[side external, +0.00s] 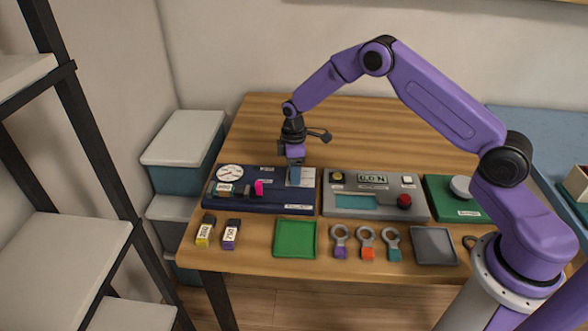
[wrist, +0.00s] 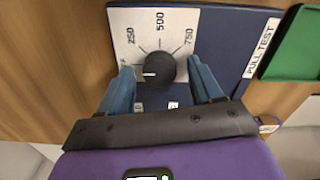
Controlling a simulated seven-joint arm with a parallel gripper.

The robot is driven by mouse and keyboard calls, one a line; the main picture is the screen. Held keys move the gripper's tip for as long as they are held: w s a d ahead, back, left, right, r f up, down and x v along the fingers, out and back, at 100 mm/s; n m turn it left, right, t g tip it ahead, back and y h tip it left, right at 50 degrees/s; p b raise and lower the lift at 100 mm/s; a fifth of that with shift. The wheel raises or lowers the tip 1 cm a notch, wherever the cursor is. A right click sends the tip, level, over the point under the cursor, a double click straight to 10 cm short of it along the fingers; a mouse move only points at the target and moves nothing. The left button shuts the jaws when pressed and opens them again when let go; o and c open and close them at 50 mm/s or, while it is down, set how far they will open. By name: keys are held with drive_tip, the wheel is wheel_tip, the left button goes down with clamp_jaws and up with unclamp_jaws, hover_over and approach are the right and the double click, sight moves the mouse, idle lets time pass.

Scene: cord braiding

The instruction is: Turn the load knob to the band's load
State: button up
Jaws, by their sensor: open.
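The load knob (wrist: 160,68) is a round black knob on a pale dial plate (wrist: 127,22) marked 250, 500 and 750. Its white mark points left in the wrist view, below the 250 mark. My gripper (wrist: 162,80) is open, with one blue finger on each side of the knob; I cannot tell whether they touch it. In the side view my gripper (side external: 295,180) is low over the right part of the blue pull test panel (side external: 275,206) and hides the knob. A pink piece (side external: 259,188) and a small white label (side external: 224,188) sit on the panel's left part; the label is too small to read.
A grey panel (side external: 376,208) with a red button stands right of the blue one, then a green panel (side external: 440,195). In front are two labelled blocks (side external: 218,233), a green tray (side external: 295,240), three ring-ended pieces (side external: 366,240) and a grey tray (side external: 434,245). The table behind is clear.

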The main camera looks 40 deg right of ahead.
drive_tip(key=c, duration=1.1)
drive_tip(key=shift+o, duration=0.2)
drive_tip(key=shift+m, duration=0.3)
drive_tip(key=m, duration=0.3)
drive_tip(key=shift+m, duration=0.4)
drive_tip(key=m, duration=1.3)
drive_tip(key=shift+d, duration=0.1)
drive_tip(key=shift+m, duration=0.3)
